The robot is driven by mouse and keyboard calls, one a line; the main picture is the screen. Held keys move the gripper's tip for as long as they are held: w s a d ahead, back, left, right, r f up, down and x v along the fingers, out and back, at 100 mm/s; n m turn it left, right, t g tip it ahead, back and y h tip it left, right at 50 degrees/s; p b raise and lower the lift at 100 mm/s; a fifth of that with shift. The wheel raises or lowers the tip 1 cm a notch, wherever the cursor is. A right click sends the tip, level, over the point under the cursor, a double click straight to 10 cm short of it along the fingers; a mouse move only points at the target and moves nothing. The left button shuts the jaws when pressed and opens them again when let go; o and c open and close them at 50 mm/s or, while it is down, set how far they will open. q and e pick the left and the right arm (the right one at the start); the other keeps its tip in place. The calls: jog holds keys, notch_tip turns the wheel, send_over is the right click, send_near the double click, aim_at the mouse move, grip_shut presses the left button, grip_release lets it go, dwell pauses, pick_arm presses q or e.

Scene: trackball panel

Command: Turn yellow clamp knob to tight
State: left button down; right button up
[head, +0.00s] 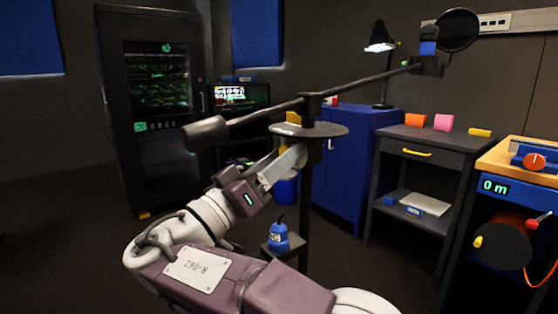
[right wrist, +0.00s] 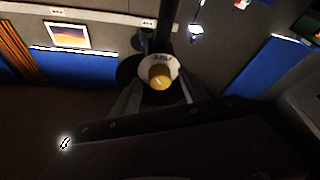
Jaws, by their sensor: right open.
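The yellow clamp knob (right wrist: 160,77) sits in the middle of a pale ring with small lettering in the right wrist view, too small to read surely. In the head view a yellow piece, which looks like the knob (head: 293,117), shows by the dark round plate (head: 325,130) under the boom clamp. My right gripper (right wrist: 160,88) is open, its two fingers reaching toward the knob from either side. I cannot tell whether they touch it. In the head view my right gripper (head: 290,160) is just below the plate. My left gripper is not in view.
A long boom (head: 370,80) runs over the stand to a microphone with a round filter. A blue cabinet (head: 355,150) and a grey desk (head: 430,150) stand behind at the right. A small blue bottle (head: 278,237) stands low near the pole. Floor at the left is clear.

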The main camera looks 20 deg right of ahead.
grip_shut()
jog(key=shift+r+n, duration=0.1)
jog(key=shift+n, duration=0.4)
jog(key=shift+s+r+n+t+y+p, duration=0.1)
jog(key=shift+n+t+y+p, duration=0.4)
jog(key=shift+n, duration=0.85)
jog(key=shift+s+n+t+y+p, duration=0.1)
jog(key=shift+n+t+y+p, duration=0.15)
jog(key=shift+n+y+p, duration=0.75)
jog(key=shift+r+n+t+y+p, duration=0.1)
jog(key=shift+n+t+y+p, duration=0.2)
jog(key=shift+n, duration=1.35)
jog(key=shift+f, duration=0.1)
grip_release()
